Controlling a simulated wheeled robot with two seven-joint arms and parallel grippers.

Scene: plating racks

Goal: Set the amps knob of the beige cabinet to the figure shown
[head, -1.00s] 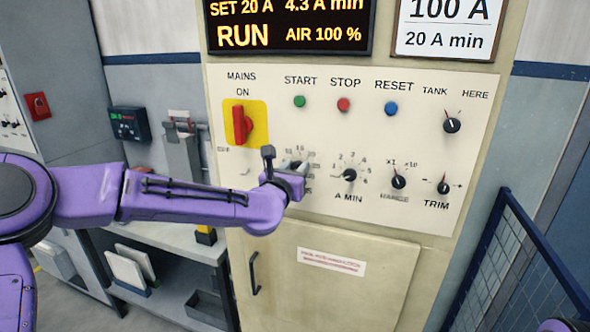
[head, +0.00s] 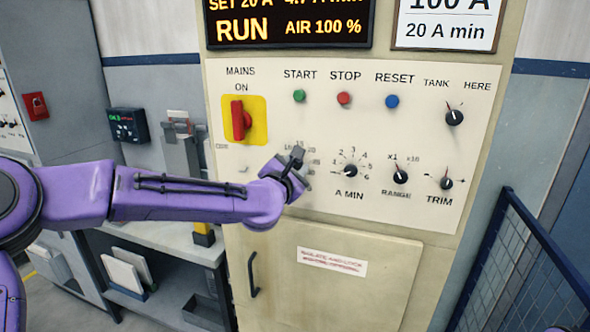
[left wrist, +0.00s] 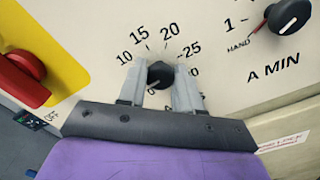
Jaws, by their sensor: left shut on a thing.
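The beige cabinet (head: 480,215) fills the middle of the head view. Its dark display (head: 290,22) reads SET 20 A, RUN and AIR 100 %, with the top line partly cut off. A framed card (head: 447,24) beside it shows 100 A and 20 A min. My left gripper (head: 293,168) is at the panel, shut on the amps knob, whose scale is partly hidden behind it. In the left wrist view the black amps knob (left wrist: 160,73) sits between the two grey fingers of my left gripper (left wrist: 160,88). Its scale shows 10, 15, 20 and 25; I cannot read its pointer.
The A MIN knob (head: 350,171) is close to the right of my gripper. The red mains switch (head: 240,120) is above left. Start, stop and reset buttons are above. A blue mesh barrier (head: 520,270) stands at the right, and a grey bench (head: 160,239) at the left.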

